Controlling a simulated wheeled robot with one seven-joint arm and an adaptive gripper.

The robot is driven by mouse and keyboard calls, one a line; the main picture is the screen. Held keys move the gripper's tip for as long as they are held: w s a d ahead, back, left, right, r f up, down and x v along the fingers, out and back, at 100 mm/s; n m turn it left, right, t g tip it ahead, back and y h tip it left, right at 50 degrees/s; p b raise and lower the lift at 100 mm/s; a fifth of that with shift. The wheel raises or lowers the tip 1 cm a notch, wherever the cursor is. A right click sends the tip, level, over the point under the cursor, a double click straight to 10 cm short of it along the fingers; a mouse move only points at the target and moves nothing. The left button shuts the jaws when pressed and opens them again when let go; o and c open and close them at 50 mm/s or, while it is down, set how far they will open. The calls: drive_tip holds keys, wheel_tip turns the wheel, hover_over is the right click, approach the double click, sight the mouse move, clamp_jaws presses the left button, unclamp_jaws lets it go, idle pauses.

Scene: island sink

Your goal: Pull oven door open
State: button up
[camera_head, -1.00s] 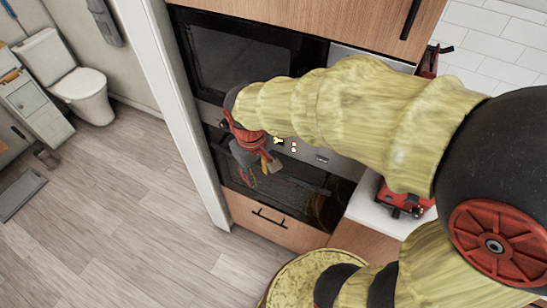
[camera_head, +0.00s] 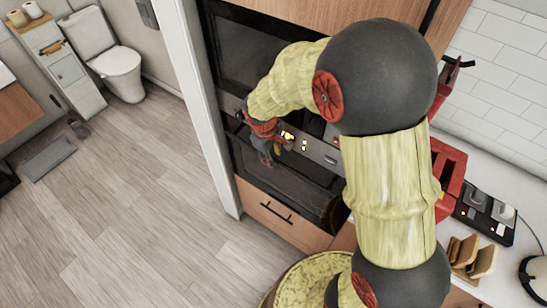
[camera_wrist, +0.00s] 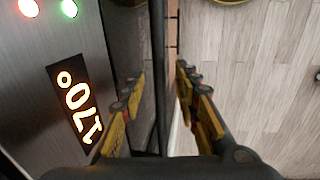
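The oven door (camera_head: 292,188) is dark glass below a control panel (camera_head: 318,149) in the head view. The door looks shut. My gripper (camera_head: 267,157) is at the upper left of the door, just below the panel. In the wrist view the oven handle (camera_wrist: 158,60) is a dark bar running top to bottom. My gripper (camera_wrist: 160,100) is open, with one yellow-and-dark finger on each side of the bar. A gap shows between the right finger and the bar. My arm hides part of the oven front.
A wood drawer (camera_head: 285,222) with a dark handle is below the oven. A dark-fronted appliance (camera_head: 250,50) is above. A white wall edge (camera_head: 205,120) stands close at left. Open wood floor (camera_head: 140,200) lies in front. The counter at right holds a red appliance (camera_head: 449,180).

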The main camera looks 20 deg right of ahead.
drive_tip(key=shift+d+f, duration=0.15)
drive_tip(key=shift+f, duration=0.55)
drive_tip(key=c, duration=0.3)
drive_tip(key=c, duration=0.4)
clamp_jaws()
